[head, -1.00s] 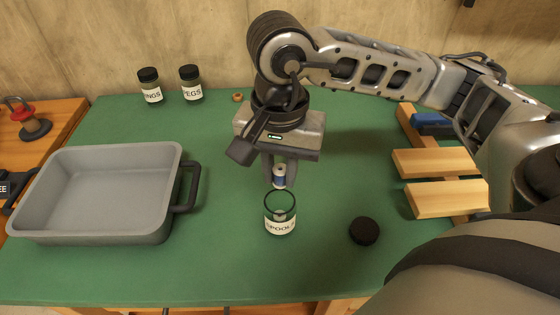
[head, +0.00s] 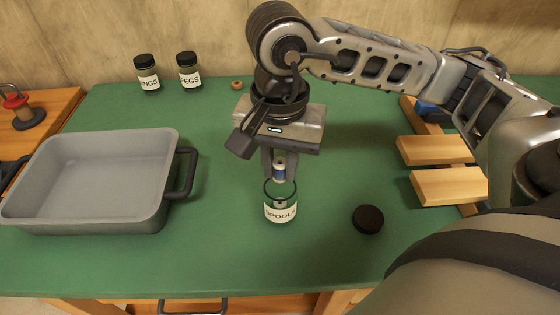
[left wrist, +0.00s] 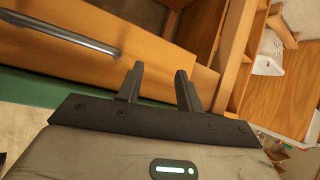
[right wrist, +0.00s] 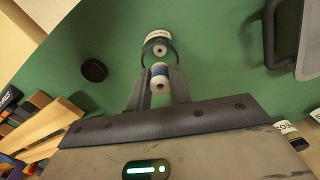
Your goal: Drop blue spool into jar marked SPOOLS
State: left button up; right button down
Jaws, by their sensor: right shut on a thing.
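The blue spool (head: 279,171), blue with pale ends, is between the fingers of my right gripper (head: 279,166), which is shut on it. The spool also shows in the right wrist view (right wrist: 160,78). The clear jar marked SPOOLS (head: 281,212) stands upright and open on the green bench. The spool is just above its rim, close to the mouth; I cannot tell whether it touches. A pale thing shows inside the jar (right wrist: 158,40) in the right wrist view. My left gripper (left wrist: 160,88) is open and empty, beside wooden drawer fronts.
A black lid (head: 368,219) lies right of the jar. A grey tray (head: 168,145) with black handles stands left. Two lidded jars (head: 147,74) (head: 189,71) stand at the back. Wooden blocks (head: 448,186) lie at the right. The front of the bench is clear.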

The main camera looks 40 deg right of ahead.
dwell(0.4)
jog(key=c, duration=1.2)
grip_release()
jog(key=shift+r+p, duration=1.85)
jog(key=shift+r, duration=1.7)
jog(key=shift+s+f, duration=0.1)
jog(key=shift+s, duration=0.05)
